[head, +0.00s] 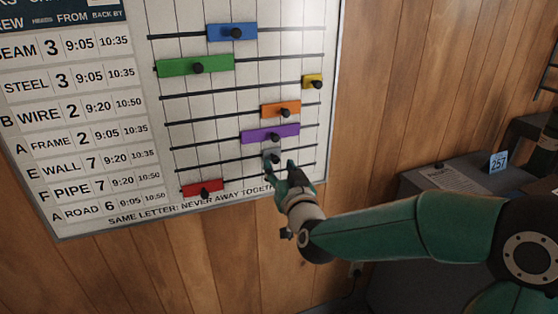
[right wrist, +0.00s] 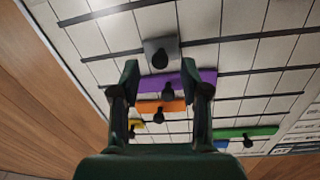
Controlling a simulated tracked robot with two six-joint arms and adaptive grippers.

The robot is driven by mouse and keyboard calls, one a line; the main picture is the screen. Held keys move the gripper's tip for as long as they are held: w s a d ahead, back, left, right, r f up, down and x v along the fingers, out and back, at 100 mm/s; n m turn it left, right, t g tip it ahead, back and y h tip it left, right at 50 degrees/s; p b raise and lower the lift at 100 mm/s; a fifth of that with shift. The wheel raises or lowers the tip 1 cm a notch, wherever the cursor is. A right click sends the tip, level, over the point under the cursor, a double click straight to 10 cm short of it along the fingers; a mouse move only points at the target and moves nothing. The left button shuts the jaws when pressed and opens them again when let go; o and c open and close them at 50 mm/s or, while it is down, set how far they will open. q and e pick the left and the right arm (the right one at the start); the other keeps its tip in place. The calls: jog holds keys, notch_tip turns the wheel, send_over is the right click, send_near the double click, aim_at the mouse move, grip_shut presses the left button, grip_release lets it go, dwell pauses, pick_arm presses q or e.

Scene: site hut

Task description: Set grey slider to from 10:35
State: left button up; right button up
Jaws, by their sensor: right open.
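The grey slider (head: 267,153) is a small grey plate with a black knob on the second-lowest rail of the board (head: 225,14). It sits in the right half of the chart, below the purple slider (head: 257,136). My right gripper (head: 280,168) is open at the grey slider, partly covering it from below. In the right wrist view the grey slider (right wrist: 173,46) shows just beyond the two fingertips (right wrist: 159,72), with its knob roughly in line with the gap. I cannot tell whether a finger touches it. My left gripper is not in view.
Other sliders are red (head: 214,187) at lower left, orange (head: 270,110), yellow (head: 308,81), green (head: 170,68) and blue (head: 220,32). A printed table of crews and times fills the board's left side. A grey cabinet (head: 410,185) with a 257 card (head: 498,161) stands right.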

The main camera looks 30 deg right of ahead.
aim_at(274, 157)
jog(key=shift+x, duration=1.45)
jog(key=shift+c, duration=0.2)
grip_shut()
